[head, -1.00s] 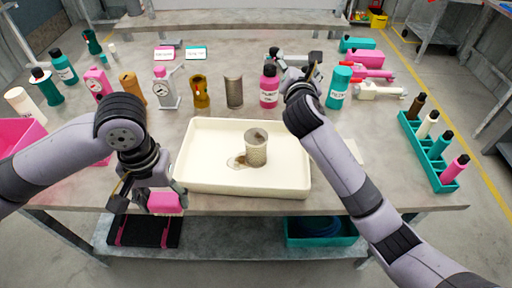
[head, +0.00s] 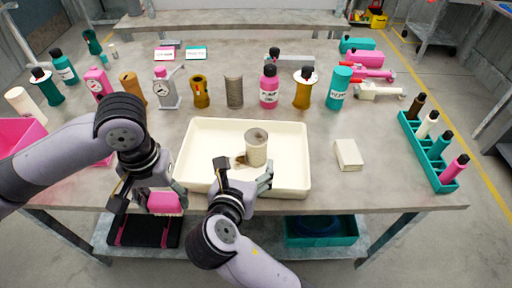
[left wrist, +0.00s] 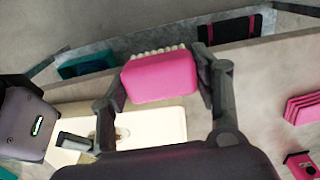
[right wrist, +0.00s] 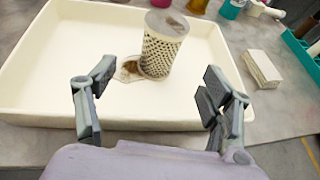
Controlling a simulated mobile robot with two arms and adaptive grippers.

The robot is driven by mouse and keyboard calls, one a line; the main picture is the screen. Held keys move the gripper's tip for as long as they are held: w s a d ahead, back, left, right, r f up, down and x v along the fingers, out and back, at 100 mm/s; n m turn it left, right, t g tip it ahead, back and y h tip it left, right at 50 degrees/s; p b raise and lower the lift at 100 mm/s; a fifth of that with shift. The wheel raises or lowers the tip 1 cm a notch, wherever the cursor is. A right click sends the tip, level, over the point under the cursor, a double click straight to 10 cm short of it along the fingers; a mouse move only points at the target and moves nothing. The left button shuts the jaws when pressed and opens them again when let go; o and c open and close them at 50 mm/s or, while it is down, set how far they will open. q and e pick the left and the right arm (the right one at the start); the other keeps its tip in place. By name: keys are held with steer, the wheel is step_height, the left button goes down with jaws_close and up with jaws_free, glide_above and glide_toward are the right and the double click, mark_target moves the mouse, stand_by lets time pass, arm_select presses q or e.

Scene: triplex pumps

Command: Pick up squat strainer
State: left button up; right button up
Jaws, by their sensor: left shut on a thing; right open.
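The squat strainer (head: 256,152), a short mesh cylinder with brown residue, stands upright in the cream tray (head: 292,185). It also shows in the right wrist view (right wrist: 160,48), with a brown stain on the tray floor at its base. My right gripper (head: 244,176) is open and empty at the tray's front, on the near side of the strainer. In the right wrist view its fingers (right wrist: 148,98) are spread wide, with the strainer beyond them. My left gripper (left wrist: 165,88) is shut on a pink brush (left wrist: 160,78) with pale bristles, left of the tray.
A taller grey mesh cylinder (head: 234,92) stands behind the tray among bottles and amber spools (head: 303,92). A cream block (head: 348,155) lies right of the tray. A teal rack (head: 425,150) of bottles is at the right. The table between block and rack is clear.

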mark_target(254, 152)
steer(key=x, duration=1)
steer(key=shift+w+d, duration=0.15)
steer(key=shift+w, duration=0.05)
steer(key=shift+s, duration=0.1)
steer(key=shift+c, duration=0.4)
steer(key=c, duration=1.2)
